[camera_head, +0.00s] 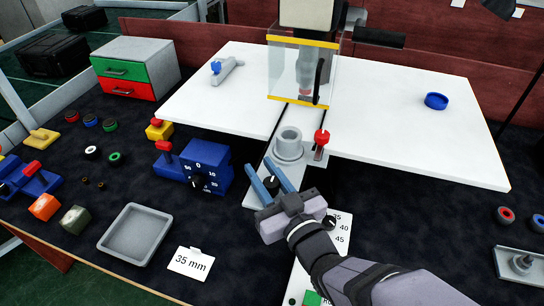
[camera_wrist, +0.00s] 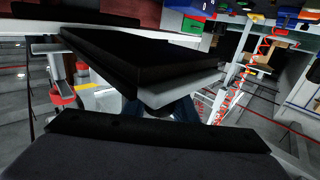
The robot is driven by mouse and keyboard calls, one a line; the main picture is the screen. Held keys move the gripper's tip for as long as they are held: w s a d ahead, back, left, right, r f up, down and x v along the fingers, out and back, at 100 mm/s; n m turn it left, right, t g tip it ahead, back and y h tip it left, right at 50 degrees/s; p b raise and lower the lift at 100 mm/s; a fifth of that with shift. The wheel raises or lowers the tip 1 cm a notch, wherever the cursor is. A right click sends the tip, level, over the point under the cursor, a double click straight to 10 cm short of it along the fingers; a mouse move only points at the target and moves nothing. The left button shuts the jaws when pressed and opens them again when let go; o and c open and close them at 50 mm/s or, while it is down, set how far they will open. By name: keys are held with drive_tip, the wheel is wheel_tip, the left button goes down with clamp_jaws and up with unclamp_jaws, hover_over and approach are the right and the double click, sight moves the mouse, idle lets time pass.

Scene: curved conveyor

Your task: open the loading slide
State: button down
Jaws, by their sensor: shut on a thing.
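The loading slide is a light grey plate (camera_head: 254,200) in front of the guarded machine, with a grey round cup (camera_head: 288,146) standing on it. A black knob (camera_head: 271,185) sits at the plate's near end. My gripper (camera_head: 268,180) reaches in from the lower right, its two blue fingers on either side of this knob and shut on it. The cup is outside the guard, just beyond my fingertips. Dark rails (camera_head: 282,119) run from the cup's area to the machine. The wrist view is mostly filled by large dark shapes, and the grip is not clear there.
A clear guard with yellow edges (camera_head: 302,103) stands behind the slide. A red-topped post (camera_head: 321,138) stands close right of the cup. A blue dial box (camera_head: 208,165) is to the left, and a number panel (camera_head: 340,238) lies right of my gripper. The white table (camera_head: 410,135) is mostly clear.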

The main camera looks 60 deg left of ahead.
sight(256, 201)
drive_tip(key=shift+s+d+b, duration=0.45)
drive_tip(key=shift+s+d, duration=1.35)
drive_tip(key=shift+d, duration=0.05)
drive_tip(key=c, duration=1.4)
unclamp_jaws()
drive_tip(key=shift+c, duration=0.2)
drive_tip(key=d+b, duration=0.7)
drive_tip(key=b, duration=0.2)
drive_tip(key=shift+d, duration=0.1)
